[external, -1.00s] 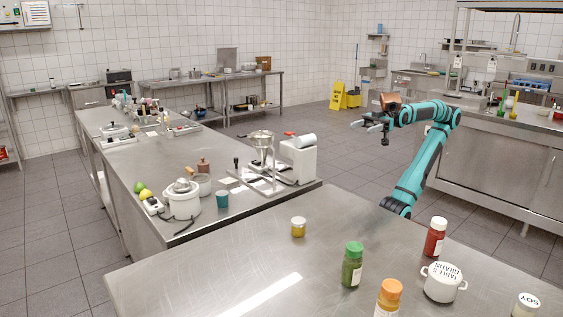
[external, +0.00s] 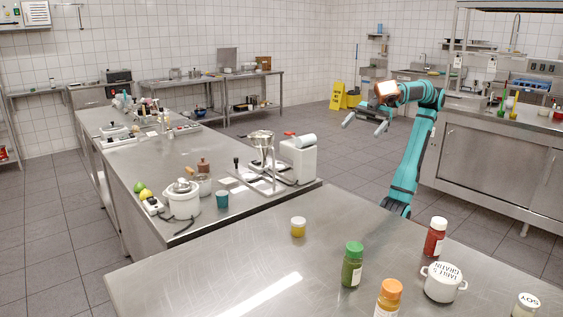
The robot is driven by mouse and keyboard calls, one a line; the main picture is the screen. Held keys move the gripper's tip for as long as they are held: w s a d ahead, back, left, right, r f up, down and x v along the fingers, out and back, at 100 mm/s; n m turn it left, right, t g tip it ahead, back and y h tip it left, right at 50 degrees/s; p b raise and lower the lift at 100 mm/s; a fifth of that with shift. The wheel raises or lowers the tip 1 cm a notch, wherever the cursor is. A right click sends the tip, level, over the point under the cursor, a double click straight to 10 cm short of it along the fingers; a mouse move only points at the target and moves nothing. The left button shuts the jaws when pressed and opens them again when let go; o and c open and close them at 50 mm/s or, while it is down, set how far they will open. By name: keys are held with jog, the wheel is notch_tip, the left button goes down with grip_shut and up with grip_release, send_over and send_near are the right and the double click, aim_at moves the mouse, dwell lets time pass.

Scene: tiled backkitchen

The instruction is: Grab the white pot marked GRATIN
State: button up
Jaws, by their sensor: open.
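A white pot (external: 442,286) with two side handles stands on the near steel table (external: 235,268), at the right of the picture. My gripper (external: 362,124) is open and empty in the air beyond the far edge of this table, well behind and to the left of the pot. Its fingers point left and slightly down.
Around the pot stand a red bottle (external: 435,238), a green jar (external: 352,264), an orange-capped jar (external: 389,298) and a white-lidded jar marked SOY (external: 525,306). A small yellow jar (external: 298,227) is farther left. The table's left half is clear.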

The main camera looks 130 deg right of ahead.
jog(key=w+a+n+g+y, duration=0.1)
jog(key=w+a+n+g, duration=0.15)
jog(key=w+a, duration=0.55)
jog(key=n+g, duration=0.6)
jog(key=g, duration=0.3)
send_over(445, 270)
jog(key=s+d, duration=0.2)
jog(key=d, duration=0.1)
notch_tip(445, 270, down, 6)
jog(key=x, duration=1)
jog(key=shift+s+d+f, duration=0.1)
jog(key=shift+s+f, duration=0.15)
jog(key=shift+f, duration=0.1)
jog(key=shift+x, duration=2.9)
jog(key=shift+w+d, duration=0.1)
jog(key=shift+d, duration=0.05)
jog(key=shift+c, duration=0.4)
jog(key=c, duration=1.2)
